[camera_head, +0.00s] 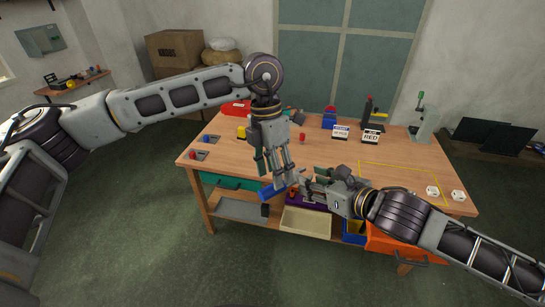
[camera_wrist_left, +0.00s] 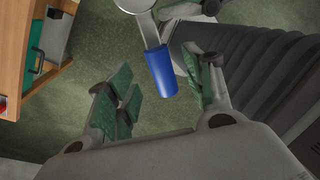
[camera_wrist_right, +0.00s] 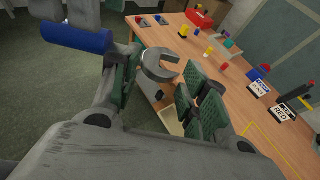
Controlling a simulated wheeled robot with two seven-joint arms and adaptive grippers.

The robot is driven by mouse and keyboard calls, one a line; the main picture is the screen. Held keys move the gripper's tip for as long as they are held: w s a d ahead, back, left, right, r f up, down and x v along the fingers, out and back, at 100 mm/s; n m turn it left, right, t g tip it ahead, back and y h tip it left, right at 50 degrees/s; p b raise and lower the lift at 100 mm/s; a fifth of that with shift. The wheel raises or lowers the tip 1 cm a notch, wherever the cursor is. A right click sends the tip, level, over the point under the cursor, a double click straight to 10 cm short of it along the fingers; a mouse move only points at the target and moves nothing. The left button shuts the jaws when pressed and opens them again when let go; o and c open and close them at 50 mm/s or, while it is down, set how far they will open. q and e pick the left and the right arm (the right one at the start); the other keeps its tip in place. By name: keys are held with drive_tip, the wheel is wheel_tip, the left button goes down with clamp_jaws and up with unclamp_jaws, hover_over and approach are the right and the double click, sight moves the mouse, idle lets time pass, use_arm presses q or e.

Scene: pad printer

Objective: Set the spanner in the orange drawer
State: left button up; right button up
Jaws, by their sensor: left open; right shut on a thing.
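The spanner has a blue handle (camera_head: 271,192) and a grey metal open-ended head (camera_wrist_right: 160,66). My right gripper (camera_wrist_right: 165,90) is shut on the spanner near its head, in front of the table. My left gripper (camera_wrist_left: 165,95) is open, its fingers on either side of the blue handle in the left wrist view; whether they touch it I cannot tell. In the head view the left gripper (camera_head: 279,178) points down beside the right gripper (camera_head: 308,186). The orange drawer (camera_head: 405,244) juts out at the table's front right, partly hidden by my right arm.
The wooden table (camera_head: 345,172) carries a red box (camera_head: 236,108), label cards (camera_head: 371,137), a grey-green press (camera_head: 425,122) and two white pieces. A green drawer (camera_head: 225,181) and a cream tray (camera_head: 306,222) are at its front. The floor before it is clear.

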use_arm(q)
drive_tip(key=shift+s+d+f, duration=0.1)
drive_tip(key=shift+s+f, duration=0.05)
drive_tip(key=shift+f, duration=0.8)
drive_tip(key=shift+s+d+f, duration=0.1)
drive_tip(key=shift+s+f, duration=0.05)
drive_tip(key=shift+f, duration=0.8)
drive_tip(key=c, duration=1.1)
clamp_jaws()
use_arm(e)
drive_tip(key=o, duration=1.2)
drive_tip(key=shift+o, duration=0.2)
drive_tip(key=shift+r, duration=0.2)
wheel_tip(320, 180, up, 10)
drive_tip(key=shift+f, duration=0.2)
drive_tip(key=shift+r, duration=0.1)
